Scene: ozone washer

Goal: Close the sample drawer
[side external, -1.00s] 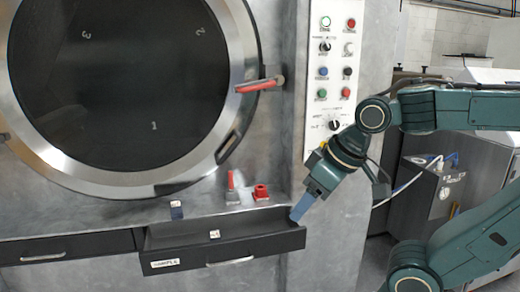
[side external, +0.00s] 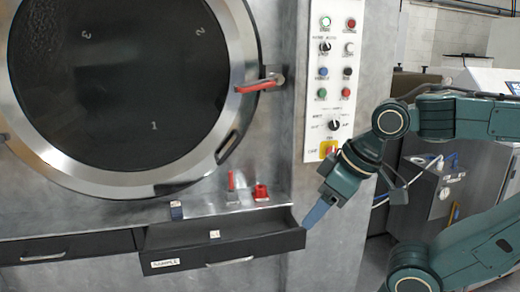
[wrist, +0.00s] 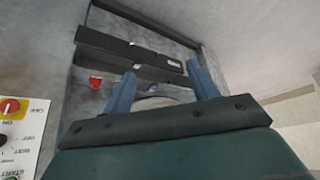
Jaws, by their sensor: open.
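The sample drawer (side external: 281,243) is pulled out below the round door, with its interior showing. Its dark front carries a white label (side external: 165,263) and a metal handle (side external: 230,262). A small pale item (side external: 214,234) is in the drawer. My gripper (side external: 308,226) is beside the right end of the drawer front, pointing down and left. Whether it touches the drawer cannot be told. In the wrist view, the open, empty gripper (wrist: 161,76) shows its two blue fingers apart, with dark drawer parts beyond them.
A red block (side external: 261,192) and a small red-topped item (side external: 231,181) stand on the ledge above the drawer. A red-handled latch (side external: 260,85) juts from the door. A button panel (side external: 333,70) is on the right. A closed drawer (side external: 60,248) is at left.

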